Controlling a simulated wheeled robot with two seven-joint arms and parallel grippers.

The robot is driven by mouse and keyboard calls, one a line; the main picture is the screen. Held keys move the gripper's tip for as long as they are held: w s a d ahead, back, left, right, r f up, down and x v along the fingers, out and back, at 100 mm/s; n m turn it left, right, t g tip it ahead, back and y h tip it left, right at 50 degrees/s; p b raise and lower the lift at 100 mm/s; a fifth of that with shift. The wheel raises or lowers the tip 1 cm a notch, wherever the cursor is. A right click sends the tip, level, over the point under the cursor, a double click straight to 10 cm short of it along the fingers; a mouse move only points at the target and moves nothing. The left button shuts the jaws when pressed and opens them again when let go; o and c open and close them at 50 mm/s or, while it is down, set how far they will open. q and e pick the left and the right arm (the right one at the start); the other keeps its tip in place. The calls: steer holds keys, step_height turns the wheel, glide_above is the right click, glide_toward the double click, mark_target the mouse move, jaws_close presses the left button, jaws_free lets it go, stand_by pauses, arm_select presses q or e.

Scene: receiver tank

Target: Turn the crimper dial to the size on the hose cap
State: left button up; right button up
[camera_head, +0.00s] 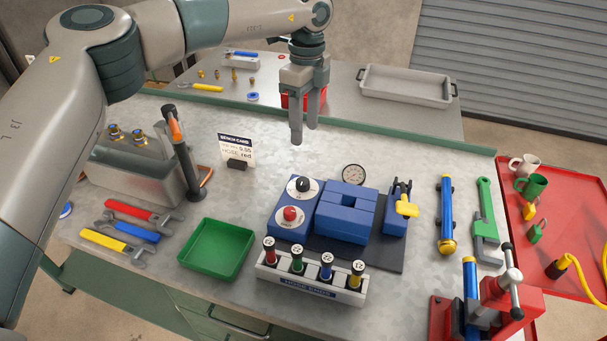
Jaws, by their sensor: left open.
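The crimper is a blue machine (345,212) on a dark mat in the middle of the bench. Its left block carries a white dial with a black knob (303,185) and, nearer, one with a red knob (290,214). The dial markings are too small to read. My left gripper (305,134) is open and empty, pointing down above the bench behind the dials. My right gripper is out of view.
A bench card (236,150) seems to read "hose red". A green tray (217,248) and wrenches (125,232) lie left. A gauge (353,174) is behind the crimper; a yellow-handled blue block (397,215) stands right of it. A red vise (500,300) is at front right.

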arm_select(q)
steer(key=p, duration=0.2)
glide_toward(303, 181)
step_height(303, 181, down, 8)
steer(key=p, duration=0.2)
steer(key=shift+s+f+p, duration=0.1)
steer(key=shift+f+p, duration=0.1)
steer(key=shift+p, duration=0.2)
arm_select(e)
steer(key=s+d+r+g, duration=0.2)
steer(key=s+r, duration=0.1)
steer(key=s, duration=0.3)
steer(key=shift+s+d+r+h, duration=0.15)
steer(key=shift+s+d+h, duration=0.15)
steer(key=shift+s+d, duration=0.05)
arm_select(q)
steer(key=shift+c, duration=0.5)
steer(key=c, duration=0.9)
